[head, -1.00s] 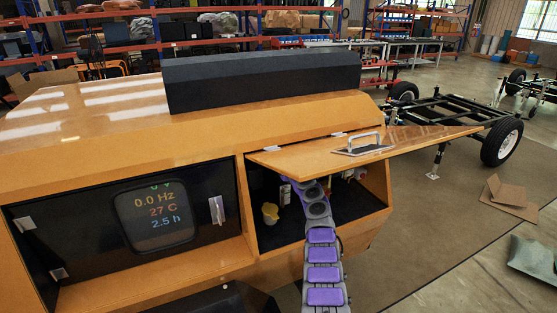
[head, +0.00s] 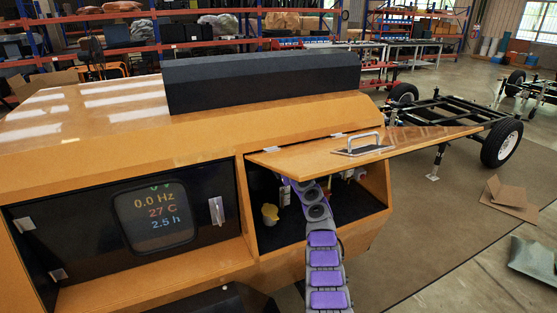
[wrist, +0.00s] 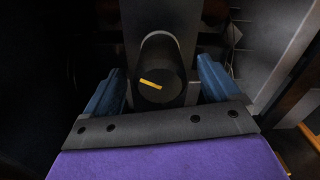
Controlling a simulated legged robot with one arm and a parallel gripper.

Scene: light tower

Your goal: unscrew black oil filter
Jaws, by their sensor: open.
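The black oil filter (wrist: 158,72) is a dark cylinder with a yellow mark on its end face, straight ahead in the wrist view. My gripper (wrist: 160,92) has its two blue fingers apart, one on each side of the filter. I cannot tell whether either finger touches it. In the head view my purple and grey arm reaches into the open compartment (head: 278,228) under the raised orange door (head: 400,144). The filter and my fingers are hidden there.
The raised door and the compartment walls close in around my arm. Open floor lies to the right.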

